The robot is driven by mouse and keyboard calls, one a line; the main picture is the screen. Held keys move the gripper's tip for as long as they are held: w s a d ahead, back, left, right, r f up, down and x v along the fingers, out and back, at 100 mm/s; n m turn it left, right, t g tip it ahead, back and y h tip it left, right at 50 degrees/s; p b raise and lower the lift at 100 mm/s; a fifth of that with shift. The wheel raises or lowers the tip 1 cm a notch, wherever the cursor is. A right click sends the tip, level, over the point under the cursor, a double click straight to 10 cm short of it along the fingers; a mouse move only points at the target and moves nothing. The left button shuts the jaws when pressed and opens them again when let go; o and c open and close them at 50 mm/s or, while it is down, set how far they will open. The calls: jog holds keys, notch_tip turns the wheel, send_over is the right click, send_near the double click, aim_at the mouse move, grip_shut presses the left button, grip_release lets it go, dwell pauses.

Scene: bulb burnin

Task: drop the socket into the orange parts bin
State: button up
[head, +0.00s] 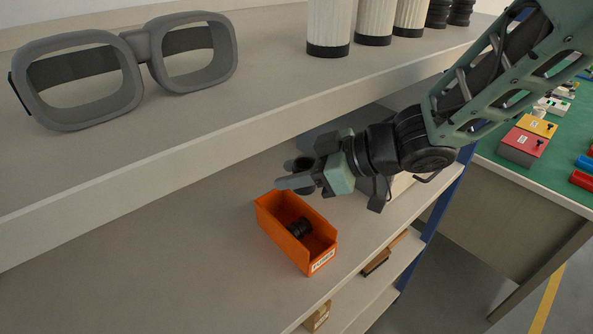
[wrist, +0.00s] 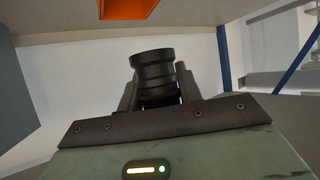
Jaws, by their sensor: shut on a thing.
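The black ribbed socket (wrist: 153,72) is held between the two fingers of my gripper (wrist: 155,88) in the wrist view. In the head view the socket (head: 298,163) shows only in part at my gripper (head: 294,177), behind a grey finger. My gripper is above the back end of the orange parts bin (head: 316,249), apart from it. The bin is open-topped, stands on the lower shelf and has a white label on its front. A black round piece (head: 299,228), like a socket, lies inside it. The wrist view shows part of the bin (wrist: 126,8) at its top edge.
The upper shelf (head: 275,75) overhangs the lower one and carries grey goggles (head: 130,70) and several white and black cylinders (head: 329,28). The lower shelf (head: 150,265) is clear left of the bin. A green-topped bench (head: 560,155) with coloured parts stands at right.

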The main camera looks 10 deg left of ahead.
notch_tip(320, 180, down, 4)
jog(key=b, duration=0.3)
jog(key=shift+f+b, duration=0.1)
jog(key=shift+b, duration=0.2)
jog(key=o, duration=1)
jog(key=shift+o, duration=0.2)
jog(key=p+v, duration=0.1)
jog(key=v, duration=1.6)
jog(key=shift+d, duration=0.15)
